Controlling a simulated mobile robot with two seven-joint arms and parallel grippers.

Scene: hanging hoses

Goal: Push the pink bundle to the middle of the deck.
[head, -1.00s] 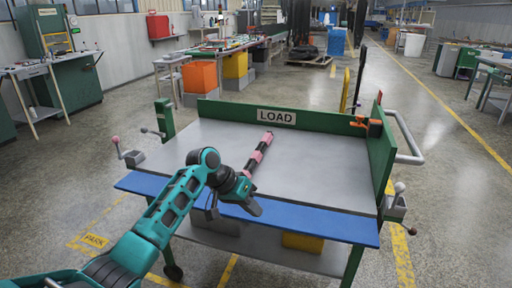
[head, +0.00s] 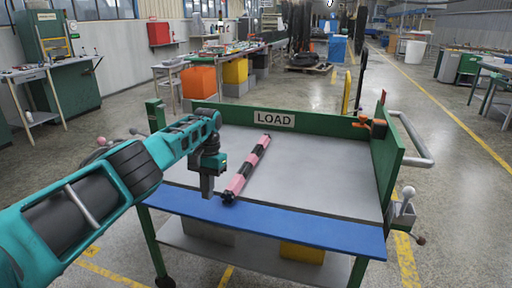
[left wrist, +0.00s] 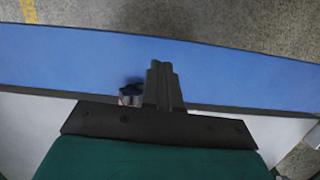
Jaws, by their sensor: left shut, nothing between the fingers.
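The pink bundle (head: 247,168) is a long pink and black striped roll. It lies slantwise on the grey deck (head: 310,175), left of the deck's middle, its near end close to the blue front edge (head: 270,222). My left gripper (head: 207,192) points down just left of the bundle's near end, with its fingers shut and empty. I cannot tell whether it touches the bundle. In the left wrist view the shut fingers (left wrist: 161,75) show over the blue edge, and a dark and pink end of the bundle (left wrist: 130,93) shows beside them, mostly hidden. My right gripper is not in view.
A green back wall with a LOAD sign (head: 274,119) and a green right side wall (head: 385,160) bound the deck. An orange clamp (head: 372,124) sits at the back right corner. The deck right of the bundle is clear.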

